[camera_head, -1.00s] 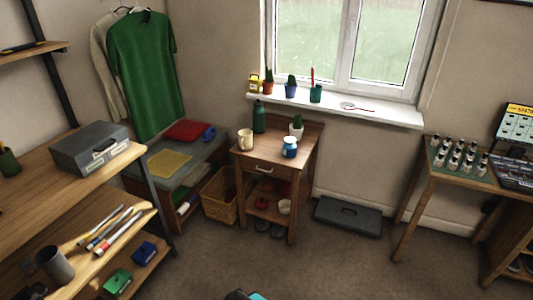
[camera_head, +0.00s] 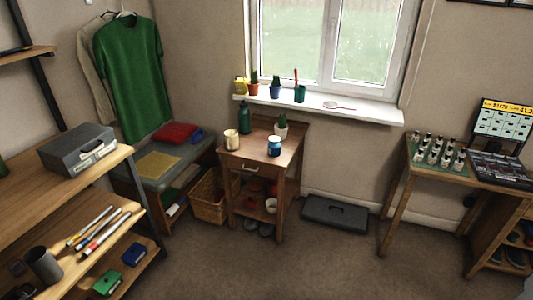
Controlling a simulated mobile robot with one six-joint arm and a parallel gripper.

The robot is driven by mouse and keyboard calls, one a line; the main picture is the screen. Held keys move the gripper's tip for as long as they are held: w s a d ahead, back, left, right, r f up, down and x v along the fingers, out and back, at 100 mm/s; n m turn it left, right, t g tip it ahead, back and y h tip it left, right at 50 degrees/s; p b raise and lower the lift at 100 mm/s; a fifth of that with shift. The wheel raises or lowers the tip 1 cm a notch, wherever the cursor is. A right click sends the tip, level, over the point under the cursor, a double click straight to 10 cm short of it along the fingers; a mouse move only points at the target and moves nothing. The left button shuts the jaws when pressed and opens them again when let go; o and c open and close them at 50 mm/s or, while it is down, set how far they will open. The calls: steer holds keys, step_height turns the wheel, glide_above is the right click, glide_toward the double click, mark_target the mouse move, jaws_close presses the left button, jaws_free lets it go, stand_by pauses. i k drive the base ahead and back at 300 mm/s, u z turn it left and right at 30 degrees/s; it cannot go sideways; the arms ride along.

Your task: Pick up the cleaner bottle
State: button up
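A dark green bottle (camera_head: 244,117) stands upright at the back left of a small wooden side table (camera_head: 292,143) under the window. No label is readable, so I cannot tell for sure that it is the cleaner bottle. Several small white bottles with dark tops (camera_head: 438,150) stand on a green mat on the right-hand table. My gripper is not in view.
A cream mug (camera_head: 231,139), a blue jar (camera_head: 274,146) and a potted cactus (camera_head: 282,127) share the side table. Open floor (camera_head: 290,270) lies in front.

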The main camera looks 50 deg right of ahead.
mark_target(274, 149)
steer(key=z, duration=0.1)
steer(key=i, duration=1)
steer(key=u, duration=0.15)
steer(key=k, duration=0.95)
steer(key=z, duration=0.1)
steer(key=i, duration=0.65)
